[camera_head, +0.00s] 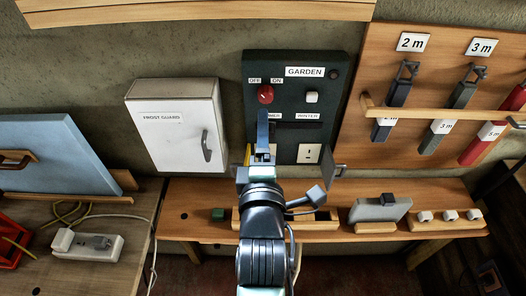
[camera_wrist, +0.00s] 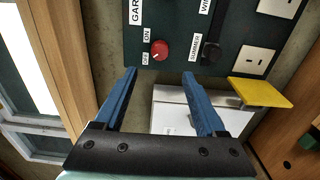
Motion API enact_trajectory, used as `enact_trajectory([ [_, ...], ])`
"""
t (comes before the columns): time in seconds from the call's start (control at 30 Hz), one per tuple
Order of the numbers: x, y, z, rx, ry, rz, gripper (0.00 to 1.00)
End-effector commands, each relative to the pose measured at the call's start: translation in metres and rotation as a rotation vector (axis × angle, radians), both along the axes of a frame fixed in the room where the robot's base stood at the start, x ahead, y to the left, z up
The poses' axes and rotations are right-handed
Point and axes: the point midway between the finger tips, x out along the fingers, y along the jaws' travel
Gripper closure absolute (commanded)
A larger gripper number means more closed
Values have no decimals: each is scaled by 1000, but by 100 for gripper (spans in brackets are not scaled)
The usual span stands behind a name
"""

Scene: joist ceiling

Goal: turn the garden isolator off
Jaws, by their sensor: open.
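The dark green garden panel (camera_head: 340,75) is on the wall, labelled GARDEN. Its red round knob (camera_head: 265,93) sits at the upper left, with OFF at its left and ON at its right. In the wrist view the knob (camera_wrist: 161,49) lies just beyond my fingertips, between the lines of the two fingers, with the ON and OFF labels beside it. In the head view my gripper (camera_head: 263,137) is below the knob and hides part of the panel.
A black slider (camera_wrist: 211,52) by the SUMMER label and sockets (camera_head: 309,153) are lower on the panel. A yellow flap (camera_wrist: 262,92) sticks out near a socket. The white FROST GUARD box (camera_head: 172,135) hangs to the left. A tool board (camera_head: 375,60) is right; a wooden shelf (camera_head: 185,195) runs below.

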Motion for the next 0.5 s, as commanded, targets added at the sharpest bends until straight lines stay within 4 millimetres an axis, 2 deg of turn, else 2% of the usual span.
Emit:
enact_trajectory([
  [0.03,-9,0,-3,2,0,0,27],
  [0.2,-28,1,-2,1,0,2,27],
  [0.5,-36,0,0,-2,0,0,27],
])
